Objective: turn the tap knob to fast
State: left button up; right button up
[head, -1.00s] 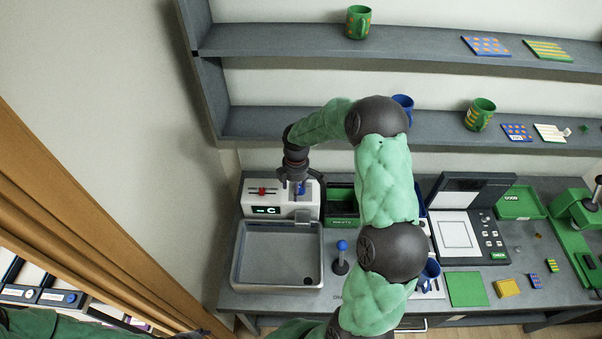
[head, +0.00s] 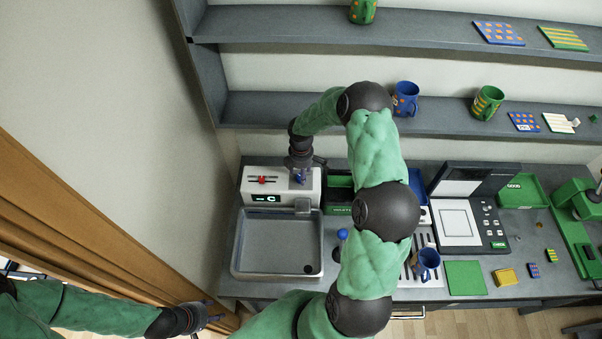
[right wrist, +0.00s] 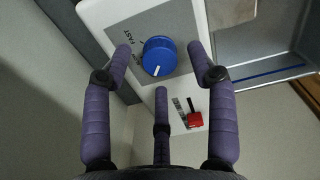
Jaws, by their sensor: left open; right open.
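The tap unit (head: 252,180) is a white box with a red slider (head: 263,180) and a dark display, at the back left of the counter behind the sink. My right gripper (head: 300,176) points down over its right part. In the right wrist view, the round blue tap knob (right wrist: 159,52) lies between the open fingers of my right gripper (right wrist: 160,75), with no clear contact. The knob's white mark points toward the bottom of that view, and the word FAST (right wrist: 128,38) is printed to its upper left. My left gripper (head: 208,316) is open and empty at the lower left.
The grey sink (head: 277,240) lies in front of the tap unit. A green bin (head: 339,192) stands close to its right. A blue mug (head: 428,262) stands on a slatted area right of my right arm. A wall and wooden panel (head: 100,230) bound the left side.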

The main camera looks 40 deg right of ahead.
jog(key=shift+f, duration=0.85)
jog(key=shift+c, duration=0.3)
